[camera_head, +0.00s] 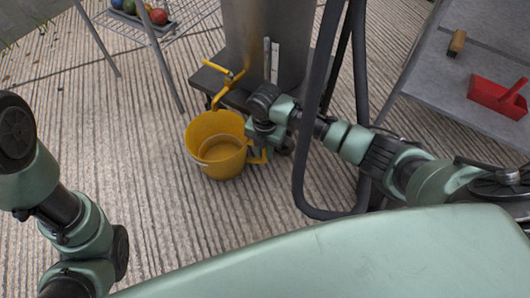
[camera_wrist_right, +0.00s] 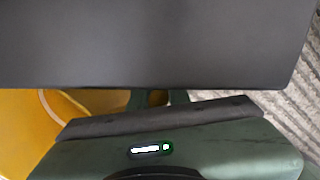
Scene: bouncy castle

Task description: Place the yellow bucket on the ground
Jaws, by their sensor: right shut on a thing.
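The yellow bucket (camera_head: 232,172) is upright, open side up, low over the ribbed ground beside the dark platform under a yellow tap. I cannot tell whether its bottom touches the ground. My right gripper (camera_head: 262,150) is at the bucket's right side, shut on the bucket at its side handle. In the right wrist view, the bucket's yellow wall (camera_wrist_right: 20,125) fills the left edge. The fingers there are mostly hidden behind the gripper body. My left arm is at the left of the head view, with its gripper out of the frame.
A metal column (camera_head: 265,35) with a yellow tap (camera_head: 222,78) stands on the dark platform (camera_head: 207,80) behind the bucket. A dark hose (camera_head: 302,150) hangs right of my gripper. A grey table (camera_head: 430,75) holds a red scoop (camera_head: 490,96). Ground left of the bucket is clear.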

